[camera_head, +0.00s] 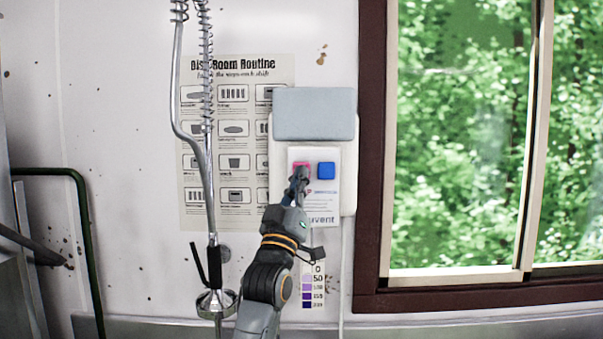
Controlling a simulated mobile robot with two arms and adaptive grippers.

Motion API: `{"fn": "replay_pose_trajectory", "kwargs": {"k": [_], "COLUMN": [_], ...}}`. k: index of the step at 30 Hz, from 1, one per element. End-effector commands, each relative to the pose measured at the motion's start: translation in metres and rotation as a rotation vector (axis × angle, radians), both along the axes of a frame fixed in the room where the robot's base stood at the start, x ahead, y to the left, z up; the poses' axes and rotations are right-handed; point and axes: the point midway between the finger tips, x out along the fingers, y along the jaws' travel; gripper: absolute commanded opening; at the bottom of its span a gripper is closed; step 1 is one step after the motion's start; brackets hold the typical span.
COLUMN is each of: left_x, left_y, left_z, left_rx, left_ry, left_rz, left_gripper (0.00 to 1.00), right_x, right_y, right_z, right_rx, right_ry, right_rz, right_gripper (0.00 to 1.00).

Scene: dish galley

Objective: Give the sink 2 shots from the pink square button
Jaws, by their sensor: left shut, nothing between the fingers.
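My left arm comes up from below and hides part of the dispenser's front label. The sink is not seen in this view. My right gripper is not in view.
A spring-hose sprayer (207,150) hangs left of the dispenser, before a "Dish Room Routine" poster (240,69). A grey box-like cover (314,113) juts above the buttons. A brown-framed window (371,150) is close on the right. A dark green rail (84,220) stands at left.

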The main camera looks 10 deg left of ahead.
Motion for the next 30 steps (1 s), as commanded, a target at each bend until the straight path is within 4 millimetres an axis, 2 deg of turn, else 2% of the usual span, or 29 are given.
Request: {"fn": "replay_pose_trajectory", "kwargs": {"k": [11,24,30], "left_x": [-0.003,-0.042,-0.051], "left_y": [-0.001,-0.009,-0.010], "left_z": [0.000,0.000,0.000], "left_rx": [0.000,0.000,0.001], "left_ry": [-0.002,-0.002,-0.001], "left_rz": [0.000,0.000,0.000], "left_gripper": [0.00,0.00,0.00], "right_x": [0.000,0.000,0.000], "right_y": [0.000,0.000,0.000], "right_z": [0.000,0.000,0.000], "right_rx": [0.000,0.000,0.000], "right_ry": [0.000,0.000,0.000], "right_rz": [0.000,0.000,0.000], "right_gripper": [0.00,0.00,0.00]}}
